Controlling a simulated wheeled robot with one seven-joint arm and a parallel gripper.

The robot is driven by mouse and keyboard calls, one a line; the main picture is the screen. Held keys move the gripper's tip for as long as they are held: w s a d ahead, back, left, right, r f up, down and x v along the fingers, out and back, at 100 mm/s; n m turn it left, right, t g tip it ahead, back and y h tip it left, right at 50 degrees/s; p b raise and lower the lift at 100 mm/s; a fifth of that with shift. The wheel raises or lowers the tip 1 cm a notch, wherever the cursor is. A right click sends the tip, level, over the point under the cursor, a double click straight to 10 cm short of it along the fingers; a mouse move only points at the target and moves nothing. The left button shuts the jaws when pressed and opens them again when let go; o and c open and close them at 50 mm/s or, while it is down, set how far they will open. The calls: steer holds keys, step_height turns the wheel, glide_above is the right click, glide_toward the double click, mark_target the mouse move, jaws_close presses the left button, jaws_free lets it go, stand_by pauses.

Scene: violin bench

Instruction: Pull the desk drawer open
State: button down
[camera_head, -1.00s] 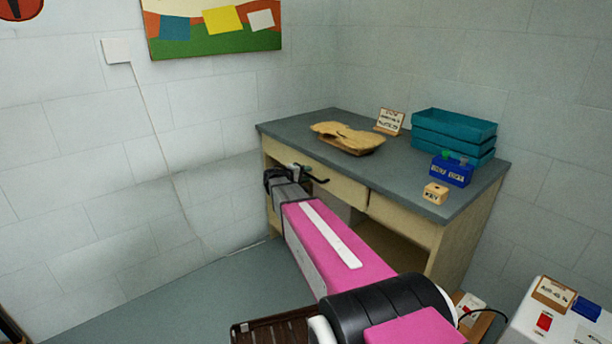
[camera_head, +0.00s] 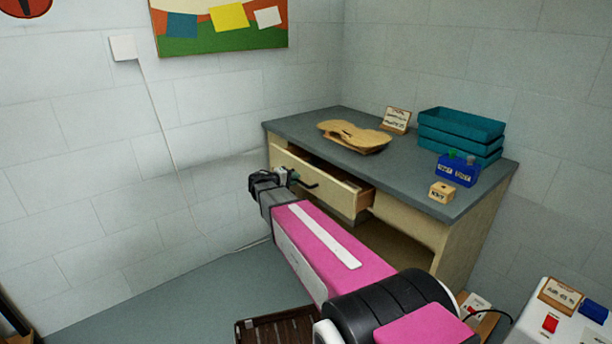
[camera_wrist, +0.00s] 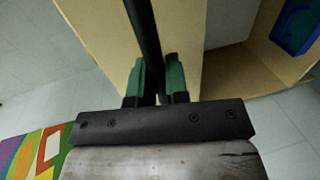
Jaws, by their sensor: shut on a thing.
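The desk (camera_head: 400,160) has a grey top and a cream body and stands in the room's corner. Its left drawer (camera_head: 338,192) stands partly open, with its front out from the desk and a dark gap above it. The drawer has a black bar handle (camera_head: 309,185). My gripper (camera_head: 288,179) is at the drawer front, at the handle's left part. In the wrist view, the green-padded fingers of my gripper (camera_wrist: 156,77) are shut on the black handle (camera_wrist: 143,30), one on each side. The drawer's inside is mostly hidden.
On the desktop are a wooden violin-shaped plate (camera_head: 352,136), stacked teal trays (camera_head: 460,127), a blue box (camera_head: 457,170), a small wooden block (camera_head: 441,192) and a sign (camera_head: 396,120). A white surface (camera_head: 545,325) stands at the lower right. The floor (camera_head: 180,295) left of my arm is clear.

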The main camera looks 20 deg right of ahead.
steer(key=f+v, duration=0.2)
steer(key=v, duration=0.7)
steer(key=f+v, duration=0.2)
steer(key=v, duration=0.8)
steer(key=shift+s+a, duration=0.2)
steer(key=shift+a, duration=0.2)
steer(key=shift+f, duration=0.1)
steer(key=c, duration=1.1)
jaws_free()
steer(key=shift+c, duration=0.2)
steer(key=v, duration=1)
steer(key=shift+s+a, duration=0.15)
steer(key=shift+a, duration=0.2)
